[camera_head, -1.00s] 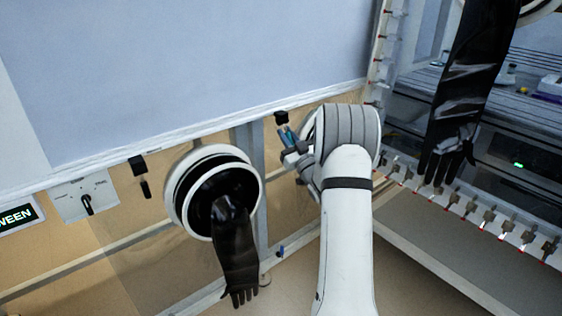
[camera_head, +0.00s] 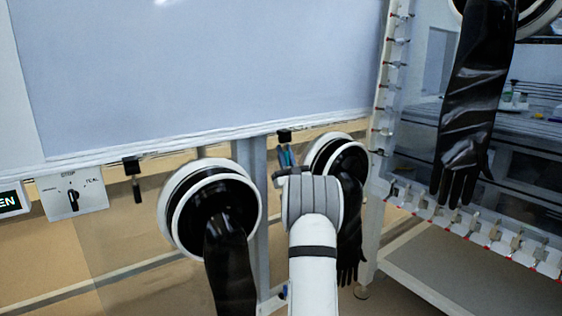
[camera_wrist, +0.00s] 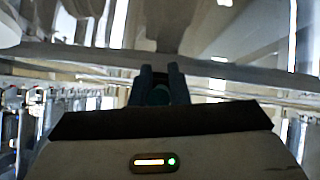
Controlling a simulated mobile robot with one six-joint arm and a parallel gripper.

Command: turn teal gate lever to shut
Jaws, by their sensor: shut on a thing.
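My gripper (camera_head: 287,152) is at the window's lower edge, just below a black mount (camera_head: 284,136). Its narrow bluish fingers point up toward the mount. In the wrist view the two dark fingers (camera_wrist: 161,72) stand close together, with a dark teal piece (camera_wrist: 158,95) between them. I take this as the teal gate lever; my gripper is shut on it. The fingers and wrist hide most of the lever, so its exact angle cannot be told.
A black glove port (camera_head: 212,210) is left of my arm, another (camera_head: 340,160) close on its right, both with hanging gloves. A second black lever (camera_head: 135,180) hangs further left. A selector panel (camera_head: 88,203) stands beyond it. A valve-lined frame (camera_head: 480,232) is at right.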

